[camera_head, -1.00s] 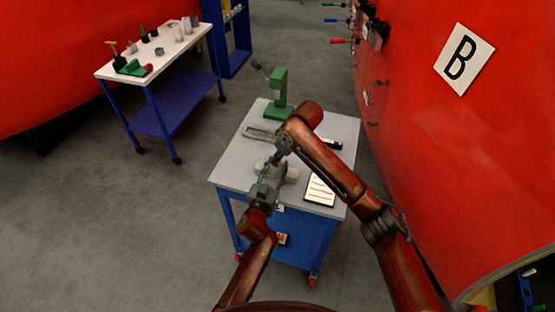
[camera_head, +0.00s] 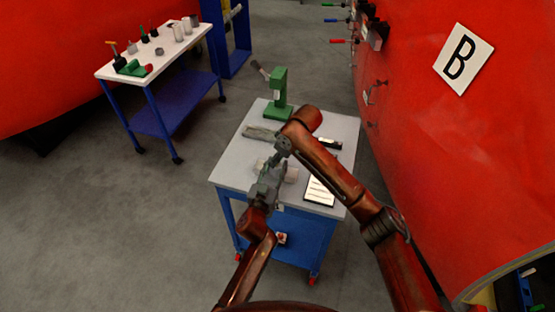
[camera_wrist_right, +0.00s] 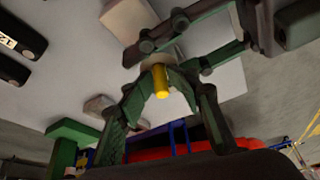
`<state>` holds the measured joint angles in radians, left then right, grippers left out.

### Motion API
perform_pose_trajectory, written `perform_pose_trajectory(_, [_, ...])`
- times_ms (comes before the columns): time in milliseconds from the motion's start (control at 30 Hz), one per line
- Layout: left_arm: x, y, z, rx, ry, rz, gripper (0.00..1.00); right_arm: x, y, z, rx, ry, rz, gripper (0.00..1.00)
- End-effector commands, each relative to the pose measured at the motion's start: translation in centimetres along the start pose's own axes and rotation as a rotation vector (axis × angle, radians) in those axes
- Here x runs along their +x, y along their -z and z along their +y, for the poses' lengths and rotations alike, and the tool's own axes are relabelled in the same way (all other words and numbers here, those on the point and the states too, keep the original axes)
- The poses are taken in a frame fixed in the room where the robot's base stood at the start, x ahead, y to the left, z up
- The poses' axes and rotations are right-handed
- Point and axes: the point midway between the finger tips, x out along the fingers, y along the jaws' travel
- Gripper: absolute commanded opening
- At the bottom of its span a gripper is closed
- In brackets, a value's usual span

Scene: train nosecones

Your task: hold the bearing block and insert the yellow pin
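The yellow pin (camera_wrist_right: 161,82) shows in the right wrist view between the fingertips of my right gripper (camera_wrist_right: 161,80), which is shut on it. One end points toward the camera; the far end meets a pale round piece (camera_wrist_right: 154,61), apparently the bearing block. My left gripper (camera_wrist_right: 165,55) comes in from the upper right with its fingers around that piece, shut on it. How deep the pin sits is hidden. In the head view, my left gripper (camera_head: 270,178) and right gripper (camera_head: 279,156) meet above the grey table (camera_head: 232,164); pin and block are too small to make out there.
Beige blocks (camera_head: 290,174) lie on the table near the grippers. A green press (camera_head: 278,97) stands at the back, with a grey rail (camera_head: 262,133) before it. A clipboard (camera_head: 320,190) lies at right. A white-topped cart (camera_head: 157,58) stands left; a red wall is right.

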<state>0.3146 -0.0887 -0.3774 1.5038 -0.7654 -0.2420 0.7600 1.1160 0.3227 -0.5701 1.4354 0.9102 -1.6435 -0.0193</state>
Motion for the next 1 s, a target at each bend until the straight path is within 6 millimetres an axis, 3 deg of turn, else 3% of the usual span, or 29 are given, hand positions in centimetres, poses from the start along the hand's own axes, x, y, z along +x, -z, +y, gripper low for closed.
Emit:
perform_pose_trajectory(33, [0.0, 0.2, 0.2, 0.001, -0.004, 0.007, 0.00, 1.0, -0.9, -0.2, 0.006, 0.010, -0.022, 0.28])
perform_pose_trajectory(667, [0.1, 0.3, 0.3, 0.000, -0.005, 0.008, 0.00, 0.4, -0.9, 0.0, 0.008, 0.009, -0.024, 0.28])
perform_pose_trajectory(767, [0.1, 0.3, 0.2, 0.000, -0.005, 0.008, 0.00, -0.9, -0.6, 0.0, 0.007, 0.008, -0.022, 0.28])
perform_pose_trajectory(1000, [0.1, 0.3, 0.1, 0.000, -0.002, 0.006, 0.00, -6.4, -0.1, 0.1, 0.002, 0.004, -0.012, 0.28])
